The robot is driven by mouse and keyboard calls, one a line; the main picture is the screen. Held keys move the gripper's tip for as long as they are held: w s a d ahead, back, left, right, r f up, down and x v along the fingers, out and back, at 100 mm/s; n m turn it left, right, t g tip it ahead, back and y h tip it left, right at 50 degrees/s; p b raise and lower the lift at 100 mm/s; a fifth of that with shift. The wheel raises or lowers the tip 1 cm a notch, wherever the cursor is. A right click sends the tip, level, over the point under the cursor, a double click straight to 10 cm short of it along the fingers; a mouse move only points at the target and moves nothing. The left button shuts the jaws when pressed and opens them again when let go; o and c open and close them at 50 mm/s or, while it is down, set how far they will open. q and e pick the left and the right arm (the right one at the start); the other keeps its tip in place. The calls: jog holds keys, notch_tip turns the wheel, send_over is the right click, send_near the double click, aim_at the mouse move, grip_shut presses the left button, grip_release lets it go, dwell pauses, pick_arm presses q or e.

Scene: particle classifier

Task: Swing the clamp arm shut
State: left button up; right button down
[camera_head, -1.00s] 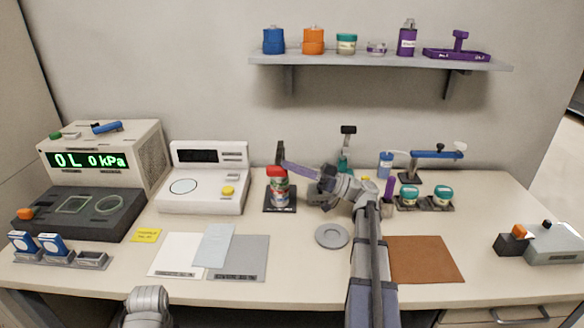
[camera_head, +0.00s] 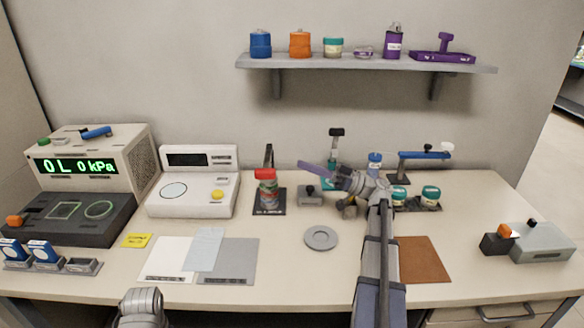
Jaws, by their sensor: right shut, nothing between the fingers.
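My left gripper is out of view; only part of my left arm shows at the bottom.
A small grey block with a black knob (camera_head: 310,195) sits right of the jar. A grey round disc (camera_head: 320,237) lies in front. A white instrument (camera_head: 195,183) stands left of the jar. A blue arm on a stand (camera_head: 425,154) is at the back right. A shelf (camera_head: 365,65) hangs above.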

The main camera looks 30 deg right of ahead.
jog(key=shift+v, duration=1)
jog(key=shift+d, duration=0.1)
